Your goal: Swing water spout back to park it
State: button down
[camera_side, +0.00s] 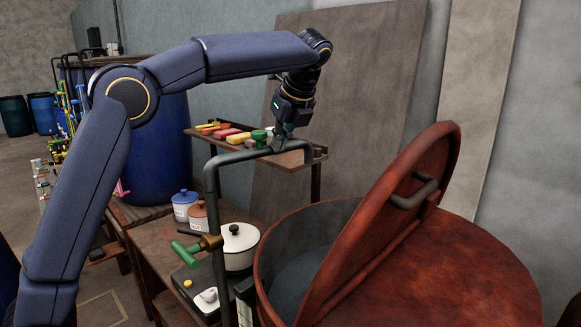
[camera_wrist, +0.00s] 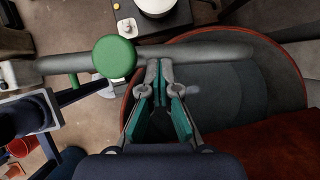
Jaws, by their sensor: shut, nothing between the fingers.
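The water spout (camera_side: 240,156) is a dark pipe that rises upright, bends, and runs level to a downturned end. That end is over the left part of the red vat (camera_side: 268,275). A green knob (camera_side: 259,135) stands on top of the level pipe. My gripper (camera_side: 279,145) points down at the pipe, just right of the knob. In the wrist view the pipe (camera_wrist: 215,52) crosses above my shut, empty fingers (camera_wrist: 159,66), with the knob (camera_wrist: 114,56) at their left. The tips are at or against the pipe; contact is unclear.
The vat's hinged lid (camera_side: 385,225) stands tilted open, with a dark handle. A green-handled valve (camera_side: 188,252) sits on the upright pipe. A white pot (camera_side: 238,247) stands on a bench behind it. A shelf (camera_side: 298,162) with coloured items is behind the spout.

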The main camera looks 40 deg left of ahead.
jog(key=shift+w+a, duration=0.2)
jog(key=shift+a, duration=1.6)
jog(key=shift+w+a, duration=0.15)
jog(key=shift+a, duration=1.6)
